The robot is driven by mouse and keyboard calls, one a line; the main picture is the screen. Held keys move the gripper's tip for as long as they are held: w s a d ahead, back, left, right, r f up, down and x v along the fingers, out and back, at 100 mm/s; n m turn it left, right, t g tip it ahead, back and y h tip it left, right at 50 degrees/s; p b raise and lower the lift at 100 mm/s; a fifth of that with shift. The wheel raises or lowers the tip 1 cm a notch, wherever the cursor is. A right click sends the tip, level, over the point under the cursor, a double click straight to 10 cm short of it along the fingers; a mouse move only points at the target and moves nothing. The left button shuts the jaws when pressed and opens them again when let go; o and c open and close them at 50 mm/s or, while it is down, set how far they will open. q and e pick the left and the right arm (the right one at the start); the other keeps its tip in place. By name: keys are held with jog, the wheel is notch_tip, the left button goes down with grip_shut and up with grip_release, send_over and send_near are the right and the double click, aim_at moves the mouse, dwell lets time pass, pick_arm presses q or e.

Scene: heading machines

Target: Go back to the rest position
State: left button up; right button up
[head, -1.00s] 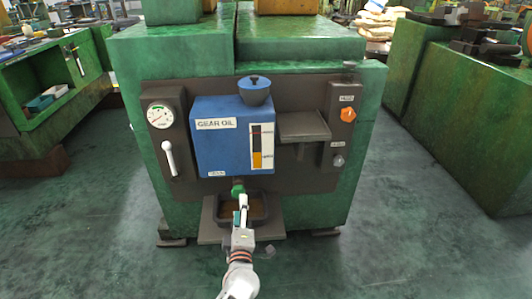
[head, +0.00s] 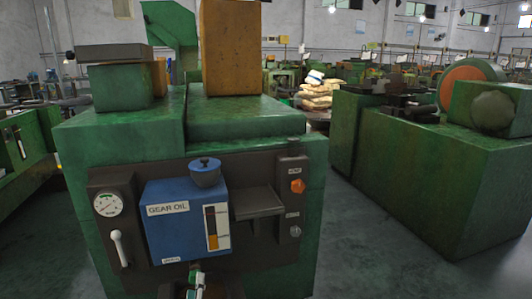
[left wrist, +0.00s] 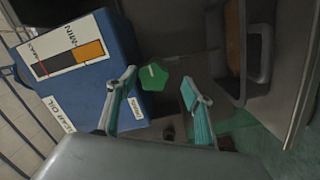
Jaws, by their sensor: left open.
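My left gripper (left wrist: 157,105) is open in the left wrist view, its two fingers apart. A green valve knob (left wrist: 153,85) of the gear oil tank shows just beyond and between the fingertips; I cannot tell whether they touch it. In the head view my left gripper (head: 196,286) shows only at the bottom edge, just below the blue gear oil tank (head: 185,225). The tank also shows at the left of the left wrist view (left wrist: 85,60). My right gripper is in neither view.
The green machine (head: 120,150) stands right in front, with a gauge (head: 108,204), a white lever (head: 119,248) and an orange knob (head: 297,186) on its panel. A drip tray (left wrist: 262,50) shows in the left wrist view. Another green machine (head: 430,180) stands right, across open floor (head: 350,245).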

pick_arm(q)
jog(key=s+d+f+m+g+h+p, duration=0.1)
jog(key=s+m, duration=0.8)
jog(key=s, duration=1.1)
jog(key=s+d+f+m+g+h+p, duration=0.1)
jog(key=s+m+g+h+p, duration=0.3)
jog(key=s+m, duration=0.5)
jog(key=s+g+p, duration=0.2)
jog(key=s, duration=0.9)
jog(key=shift+s+f+m+h, duration=0.2)
jog(key=shift+m+h, duration=0.1)
jog(key=shift+m, duration=0.1)
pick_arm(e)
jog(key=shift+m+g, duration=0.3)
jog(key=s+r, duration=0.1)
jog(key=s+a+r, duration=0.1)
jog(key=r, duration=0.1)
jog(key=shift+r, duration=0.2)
pick_arm(q)
jog(key=shift+w+d, duration=0.1)
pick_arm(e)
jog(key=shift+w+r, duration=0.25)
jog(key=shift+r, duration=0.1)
